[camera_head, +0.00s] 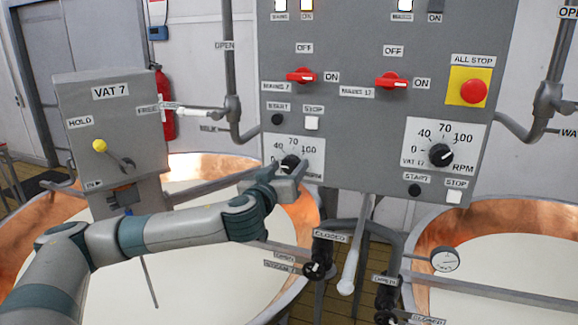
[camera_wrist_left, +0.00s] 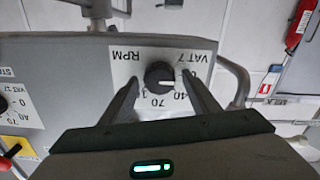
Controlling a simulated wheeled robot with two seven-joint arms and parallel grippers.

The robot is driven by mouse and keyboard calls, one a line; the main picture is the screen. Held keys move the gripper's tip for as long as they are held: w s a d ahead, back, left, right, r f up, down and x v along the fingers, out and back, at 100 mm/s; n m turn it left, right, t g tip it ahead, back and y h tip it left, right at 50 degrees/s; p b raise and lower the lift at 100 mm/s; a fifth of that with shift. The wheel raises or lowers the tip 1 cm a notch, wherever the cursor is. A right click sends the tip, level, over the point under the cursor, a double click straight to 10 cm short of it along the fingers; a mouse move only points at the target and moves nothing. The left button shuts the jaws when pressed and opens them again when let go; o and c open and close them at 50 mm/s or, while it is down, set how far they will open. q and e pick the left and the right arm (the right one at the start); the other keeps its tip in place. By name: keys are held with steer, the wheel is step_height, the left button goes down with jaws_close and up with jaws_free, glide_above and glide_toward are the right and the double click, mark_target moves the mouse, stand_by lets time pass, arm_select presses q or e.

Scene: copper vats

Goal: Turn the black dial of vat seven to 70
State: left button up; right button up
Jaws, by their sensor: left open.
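The black dial of vat seven (camera_head: 291,161) sits on a white scale plate (camera_head: 312,157) marked 0, 40, 70 and 100 on the grey control panel. My left gripper (camera_head: 289,172) is at the dial, coming from below and in front, and hides part of the plate. In the left wrist view, where the labels are upside down, the dial (camera_wrist_left: 159,75) lies between the two spread fingers, with a gap showing on each side. Its white mark points right there, roughly toward the 0 side; the 0 is partly hidden by a finger. My right gripper is not in view.
A second dial (camera_head: 441,155) for vat 17 is further right. Red switches (camera_head: 301,76) and (camera_head: 391,81), a start button (camera_head: 278,119), a stop button (camera_head: 312,123) and a red all-stop button (camera_head: 473,91) are on the panel. Valves (camera_head: 318,270) and pipes stand below.

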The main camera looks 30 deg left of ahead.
arm_select(q)
steer(key=shift+s, duration=0.1)
steer(key=shift+c, duration=0.5)
steer(key=c, duration=0.9)
steer(key=shift+c, duration=0.2)
